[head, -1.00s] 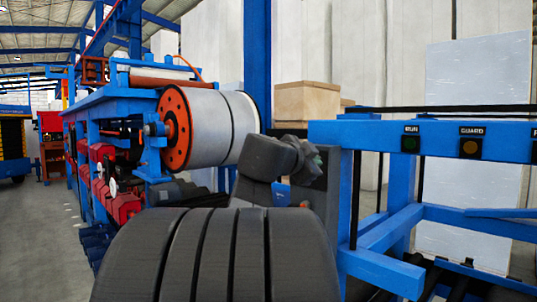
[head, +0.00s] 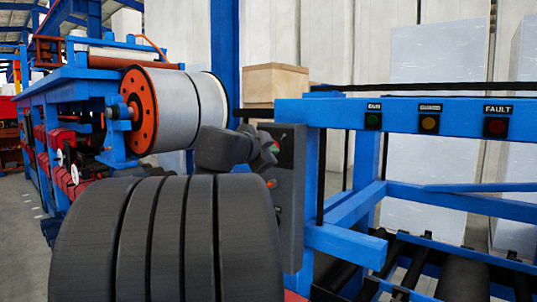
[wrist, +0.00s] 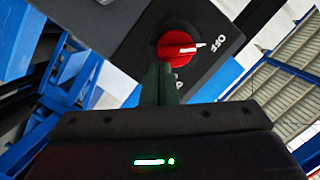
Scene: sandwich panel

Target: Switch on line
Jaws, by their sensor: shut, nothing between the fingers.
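A red rotary switch (wrist: 178,45) sits on a dark plate in the wrist view. Its white pointer aims at the word OFF. My gripper (wrist: 164,68) is shut and empty, with its fingertips just below the knob in that view. I cannot tell whether they touch it. In the head view, my gripper (head: 270,156) is beside the upper part of a grey control box (head: 290,185); my dark wrist partly covers the box. The red switch cannot be made out clearly there.
A blue frame carries a green RUN lamp (head: 373,120), a yellow lamp (head: 429,123) and a red FAULT lamp (head: 495,127); all look dim. A blue machine with a large sheet roll (head: 172,108) stands left. Rollers (head: 460,277) lie lower right.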

